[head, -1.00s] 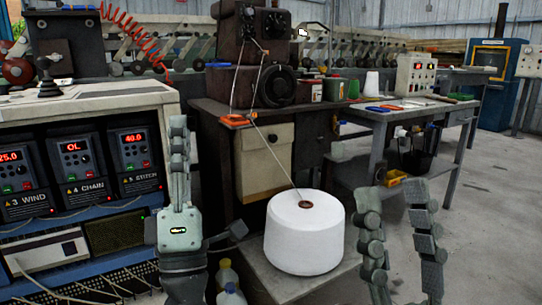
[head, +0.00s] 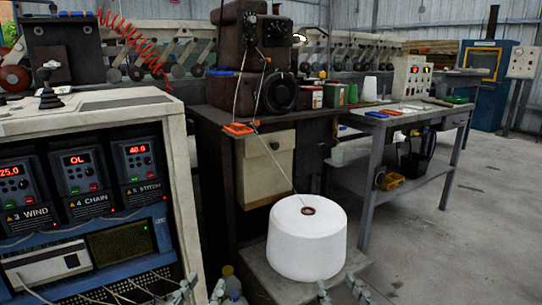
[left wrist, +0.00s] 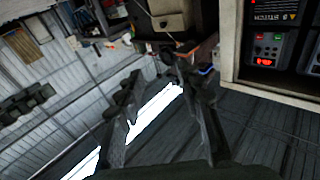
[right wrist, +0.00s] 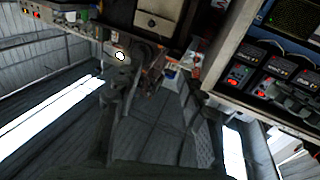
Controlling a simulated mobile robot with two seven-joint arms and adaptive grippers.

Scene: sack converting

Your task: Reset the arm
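The tips of my left gripper (head: 200,291) show at the bottom edge of the head view, in front of the control cabinet's lower right side. They are spread apart. In the left wrist view my left gripper (left wrist: 163,100) is open with nothing between its fingers. The tips of my right gripper (head: 340,290) show at the bottom edge of the head view, below and right of the white thread cone (head: 306,245), and stand apart. In the right wrist view my right gripper (right wrist: 155,100) appears open and empty. Most of both arms is outside the head view.
The control cabinet (head: 95,103) with lit panels stands at the left. The cone sits on a low grey platform (head: 262,278), its thread rising to the dark machine (head: 237,60). A workbench (head: 410,121) stands behind. Floor at the right is clear.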

